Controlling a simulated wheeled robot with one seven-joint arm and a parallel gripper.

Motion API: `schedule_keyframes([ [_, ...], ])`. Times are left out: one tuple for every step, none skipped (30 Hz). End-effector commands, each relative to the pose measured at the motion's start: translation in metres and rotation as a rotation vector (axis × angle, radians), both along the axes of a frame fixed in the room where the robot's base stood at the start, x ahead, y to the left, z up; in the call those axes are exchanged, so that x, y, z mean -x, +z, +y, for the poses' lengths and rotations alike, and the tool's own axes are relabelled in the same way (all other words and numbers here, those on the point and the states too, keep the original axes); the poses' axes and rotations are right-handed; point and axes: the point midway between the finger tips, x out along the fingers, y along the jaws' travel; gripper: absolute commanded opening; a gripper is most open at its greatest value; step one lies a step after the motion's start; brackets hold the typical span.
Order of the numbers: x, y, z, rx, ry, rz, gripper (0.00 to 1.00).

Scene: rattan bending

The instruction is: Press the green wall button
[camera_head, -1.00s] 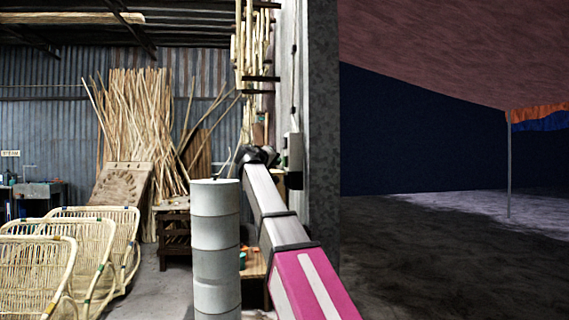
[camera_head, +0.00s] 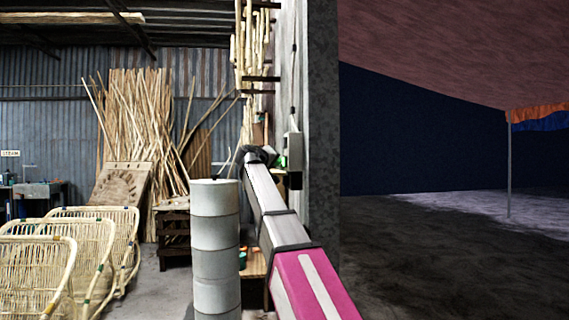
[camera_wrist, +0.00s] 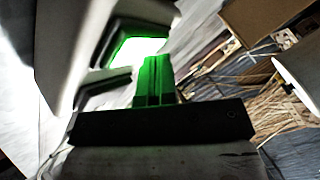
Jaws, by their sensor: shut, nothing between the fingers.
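The green wall button (camera_wrist: 138,51) glows bright green inside a dark square frame on a pale box in the wrist view. In the head view the pale box (camera_head: 295,150) is fixed to the wall at the end of the partition, with a small green spot on its left side. My gripper (camera_wrist: 154,62) is shut and empty, its fingertips tinted green. The fingertips overlap the button's lower right edge in the wrist view; I cannot tell whether they touch it. In the head view my gripper (camera_head: 258,155) is a dark shape just left of the box.
A stack of grey drums (camera_head: 215,245) stands close left of my arm. Rattan chairs (camera_head: 95,225) fill the lower left. Cane poles (camera_head: 137,120) lean at the back wall. A dark wall edge (camera_head: 323,120) stands right of the box. Open floor lies at the right.

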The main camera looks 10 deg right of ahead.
Motion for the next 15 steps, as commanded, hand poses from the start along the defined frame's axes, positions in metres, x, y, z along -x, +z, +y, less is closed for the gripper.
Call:
schedule_keyframes([
  [0.000, 0.000, 0.000, 0.000, -0.001, 0.000, 0.00],
  [0.000, 0.000, 0.000, 0.000, -0.001, 0.000, 0.00],
  [0.000, 0.000, 0.000, 0.000, -0.001, 0.000, 0.00],
  [0.000, 0.000, 0.001, 0.000, -0.001, 0.000, 0.00],
  [0.000, 0.000, 0.002, 0.000, -0.002, 0.001, 0.00],
  [0.000, 0.000, 0.003, -0.001, -0.002, 0.001, 0.00],
  [0.000, 0.000, 0.005, -0.001, -0.002, 0.001, 0.00],
  [0.000, 0.000, 0.007, -0.001, -0.002, 0.001, 0.00],
  [0.000, 0.000, 0.010, -0.001, -0.002, 0.001, 0.00],
  [0.000, 0.000, 0.012, -0.001, -0.002, 0.001, 0.00],
  [0.000, 0.000, 0.015, 0.000, -0.001, 0.001, 0.00],
  [0.000, 0.000, 0.019, 0.000, 0.000, 0.002, 0.00],
  [0.000, 0.000, 0.022, 0.000, 0.001, 0.001, 0.00],
  [0.000, 0.000, 0.024, 0.000, 0.001, 0.001, 0.00],
  [0.000, 0.000, 0.028, 0.001, 0.000, 0.001, 0.00],
])
